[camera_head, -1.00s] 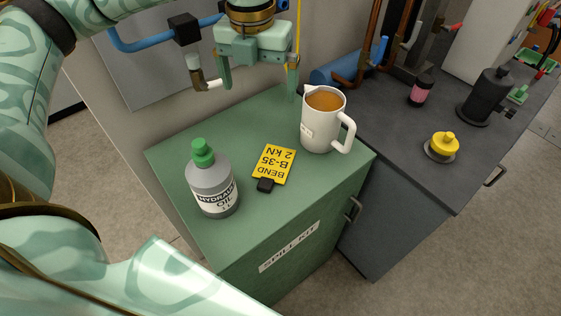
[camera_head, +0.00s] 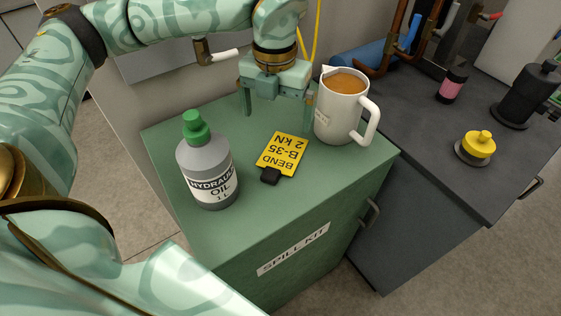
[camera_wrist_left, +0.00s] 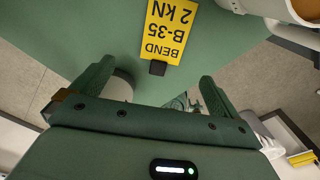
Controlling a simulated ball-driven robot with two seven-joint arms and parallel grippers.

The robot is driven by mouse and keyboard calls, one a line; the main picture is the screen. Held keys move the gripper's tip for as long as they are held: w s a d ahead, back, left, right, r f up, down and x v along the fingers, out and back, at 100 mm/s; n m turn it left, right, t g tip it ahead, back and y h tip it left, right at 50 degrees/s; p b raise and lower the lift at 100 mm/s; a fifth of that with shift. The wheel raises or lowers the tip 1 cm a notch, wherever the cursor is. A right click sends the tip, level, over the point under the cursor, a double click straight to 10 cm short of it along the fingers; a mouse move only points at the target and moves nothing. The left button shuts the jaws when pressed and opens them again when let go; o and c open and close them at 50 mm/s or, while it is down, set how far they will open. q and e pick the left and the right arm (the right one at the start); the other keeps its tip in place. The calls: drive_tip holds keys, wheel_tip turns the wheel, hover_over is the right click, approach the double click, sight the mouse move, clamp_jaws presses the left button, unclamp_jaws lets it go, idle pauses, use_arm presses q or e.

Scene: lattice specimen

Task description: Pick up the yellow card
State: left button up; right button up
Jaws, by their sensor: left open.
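The yellow card (camera_head: 283,153) lies on the green cabinet top, with black text reading BEND B-35 2 kN and a black tab (camera_head: 270,175) at its near end. My left gripper (camera_head: 278,116) is open and empty, pointing down above the cabinet's back part, behind the card. In the left wrist view the card (camera_wrist_left: 172,30) shows at the top, beyond the two spread fingers (camera_wrist_left: 156,72), its tab towards the gap between them. The fingers do not appear to touch the card. My right gripper is not in view.
A grey HYDRAULIC OIL bottle (camera_head: 209,170) with a green cap stands left of the card. A white mug (camera_head: 338,117) of brown liquid stands close on the right. The green cabinet (camera_head: 215,240) is labelled SPILL KIT. A dark bench (camera_head: 430,160) with a yellow knob (camera_head: 479,145) adjoins it.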

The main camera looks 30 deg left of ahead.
use_arm(q)
drive_tip(key=b, duration=0.1)
hover_over(279, 159)
drive_tip(key=f, duration=0.6)
drive_tip(key=shift+a, duration=0.35)
drive_tip(key=f, duration=0.1)
drive_tip(key=f+b, duration=0.1)
drive_tip(key=f, duration=0.1)
drive_tip(key=f+b, duration=0.1)
drive_tip(key=f, duration=0.1)
drive_tip(key=shift+d+f, duration=0.25)
drive_tip(key=shift+d, duration=0.1)
drive_tip(key=shift+s+r, duration=0.1)
drive_tip(key=shift+c, duration=0.7)
drive_tip(key=c, duration=0.9)
drive_tip(key=shift+r, duration=0.15)
drive_tip(key=shift+c, duration=0.2)
drive_tip(key=shift+r, duration=0.25)
wheel_tip(279, 159, up, 2)
drive_tip(key=shift+r+p, duration=0.25)
drive_tip(key=shift+p, duration=0.3)
drive_tip(key=s+d+r+p, duration=0.2)
drive_tip(key=s+d+r, duration=0.6)
drive_tip(key=d, duration=0.3)
drive_tip(key=shift+d+r+p, duration=0.25)
drive_tip(key=shift+r+p, duration=0.1)
drive_tip(key=shift+r, duration=0.55)
